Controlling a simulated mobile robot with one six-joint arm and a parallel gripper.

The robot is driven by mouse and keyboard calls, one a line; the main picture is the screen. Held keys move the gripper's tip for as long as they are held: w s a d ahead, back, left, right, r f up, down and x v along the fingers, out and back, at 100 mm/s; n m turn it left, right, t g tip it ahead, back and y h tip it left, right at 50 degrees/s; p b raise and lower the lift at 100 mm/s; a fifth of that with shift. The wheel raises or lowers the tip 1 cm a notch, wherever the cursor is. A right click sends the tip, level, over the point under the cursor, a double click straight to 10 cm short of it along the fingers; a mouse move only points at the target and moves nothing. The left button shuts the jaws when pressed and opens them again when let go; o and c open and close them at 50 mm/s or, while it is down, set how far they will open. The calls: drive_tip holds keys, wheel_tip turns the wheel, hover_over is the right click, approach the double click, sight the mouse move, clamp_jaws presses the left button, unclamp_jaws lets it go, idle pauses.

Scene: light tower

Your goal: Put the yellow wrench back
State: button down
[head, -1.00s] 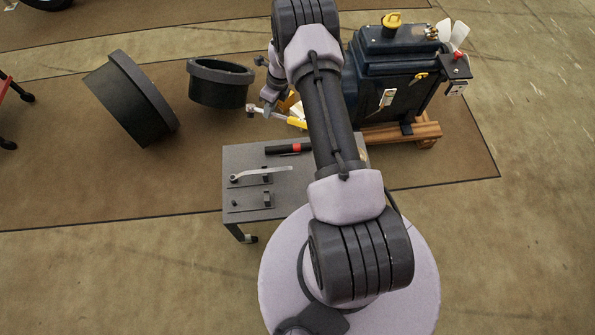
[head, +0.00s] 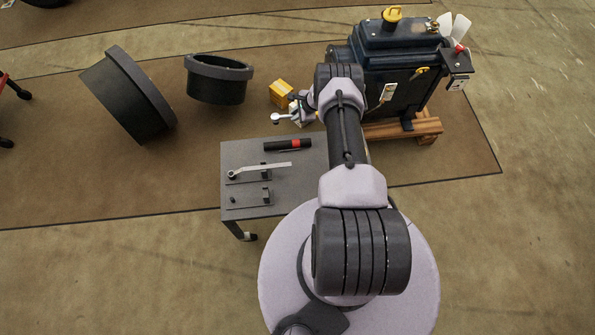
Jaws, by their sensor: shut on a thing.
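The wrench (head: 279,118) shows in the head view as a silver ring end and a short length of shank. Its yellow handle is hidden behind my gripper and arm. My gripper (head: 299,114) is shut on the wrench and holds it beyond the far edge of the grey cart (head: 306,172). On the cart top, a plain grey wrench (head: 262,169) lies across a dark holder. In front of it is another dark holder (head: 252,195) with short pegs and no tool on it.
A black torch with a red band (head: 287,145) lies near the cart's far edge. A yellow box (head: 281,93) is behind my gripper. A dark blue machine (head: 398,70) stands on a wooden pallet (head: 428,128) at right. Two black ring-shaped parts (head: 218,80) are at left.

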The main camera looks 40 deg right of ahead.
drive_tip(key=s+a+p, duration=0.1)
drive_tip(key=s+a, duration=0.2)
drive_tip(key=s, duration=0.2)
drive_tip(key=s+a, duration=0.3)
drive_tip(key=s, duration=0.1)
drive_tip(key=s+a+p, duration=0.1)
drive_tip(key=s+a, duration=0.2)
drive_tip(key=s, duration=0.2)
drive_tip(key=shift+s+p, duration=0.3)
drive_tip(key=shift+s, duration=0.05)
drive_tip(key=shift+s+a+f+b, duration=0.1)
drive_tip(key=shift+f+b, duration=0.55)
drive_tip(key=shift+f, duration=0.3)
drive_tip(key=shift+s+a+f+b, duration=0.1)
drive_tip(key=shift+f+b, duration=0.55)
drive_tip(key=shift+f, duration=0.3)
drive_tip(key=c, duration=1.4)
unclamp_jaws()
drive_tip(key=shift+r, duration=0.1)
